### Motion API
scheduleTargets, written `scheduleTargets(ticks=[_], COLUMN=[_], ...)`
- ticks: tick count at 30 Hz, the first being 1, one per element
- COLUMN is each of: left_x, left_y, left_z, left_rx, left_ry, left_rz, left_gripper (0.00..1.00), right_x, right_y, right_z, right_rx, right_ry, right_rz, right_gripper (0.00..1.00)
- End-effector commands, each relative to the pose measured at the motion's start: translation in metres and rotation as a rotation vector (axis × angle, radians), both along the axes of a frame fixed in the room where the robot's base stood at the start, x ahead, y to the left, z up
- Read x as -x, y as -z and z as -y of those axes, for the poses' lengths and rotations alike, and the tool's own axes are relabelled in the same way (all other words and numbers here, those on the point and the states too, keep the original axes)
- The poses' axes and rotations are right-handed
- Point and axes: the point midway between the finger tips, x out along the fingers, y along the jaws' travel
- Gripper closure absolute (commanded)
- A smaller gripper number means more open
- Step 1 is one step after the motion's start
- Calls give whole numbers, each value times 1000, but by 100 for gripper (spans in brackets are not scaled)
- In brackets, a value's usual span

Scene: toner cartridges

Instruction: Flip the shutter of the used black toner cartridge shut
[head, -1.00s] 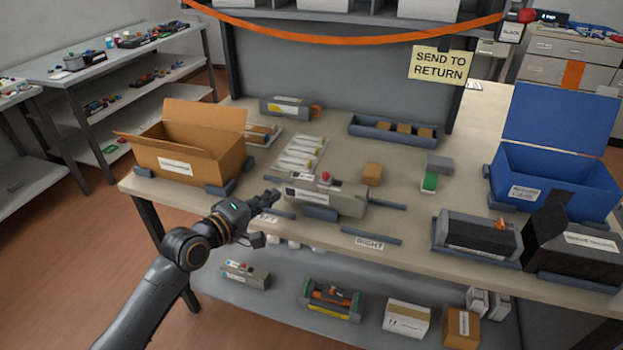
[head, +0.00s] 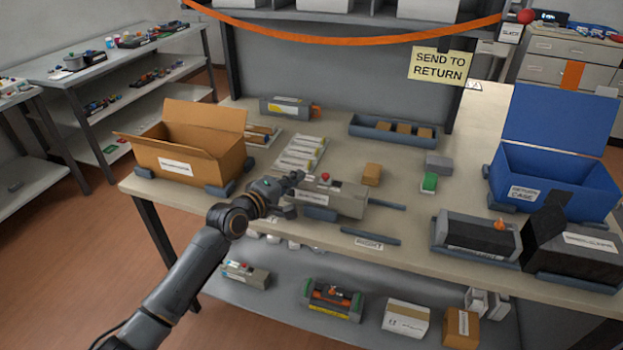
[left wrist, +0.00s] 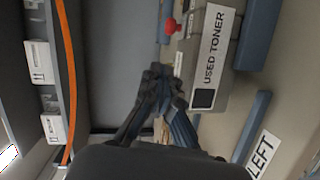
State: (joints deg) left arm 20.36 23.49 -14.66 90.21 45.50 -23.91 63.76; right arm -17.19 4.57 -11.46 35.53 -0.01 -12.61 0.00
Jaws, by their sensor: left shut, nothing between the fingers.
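The used toner cartridge (head: 338,198) is a grey-beige box lying on the workbench near its front edge. In the left wrist view its label (left wrist: 213,45) reads "USED TONER", with a black square at one end. A red knob (head: 325,177) stands on its top; the knob also shows in the left wrist view (left wrist: 172,26). My left gripper (head: 297,177) is shut and empty, over the cartridge's left end, left of the red knob. I cannot tell whether it touches the cartridge. In the left wrist view the fingertips (left wrist: 162,75) are together. The shutter's position is unclear. My right gripper is not in view.
Blue-grey rails lie around the cartridge, one at the right (head: 387,204). An open cardboard box (head: 175,160) stands at left. A blue case (head: 550,185) and a black box (head: 575,245) stand at right. Small blocks lie behind the cartridge.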

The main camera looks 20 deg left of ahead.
Motion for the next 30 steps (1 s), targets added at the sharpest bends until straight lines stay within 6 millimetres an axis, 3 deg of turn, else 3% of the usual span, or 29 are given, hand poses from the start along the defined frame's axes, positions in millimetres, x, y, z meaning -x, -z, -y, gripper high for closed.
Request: scheduleTargets(ticks=[3, 9, 22, 30], left_x=[-10, -17, -18, -15], left_y=[2, 8, 8, 6], left_z=[18, 34, 39, 73], left_rx=[3, 1, 1, 4], left_ry=[2, 1, 1, 0], left_rz=[-1, -1, -1, -2], left_gripper=[100, 100, 100, 100], right_x=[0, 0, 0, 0], right_y=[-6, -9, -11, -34], right_z=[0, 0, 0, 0], right_rx=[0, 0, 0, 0], right_ry=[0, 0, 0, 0], right_rz=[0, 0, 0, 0], right_gripper=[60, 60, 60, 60])
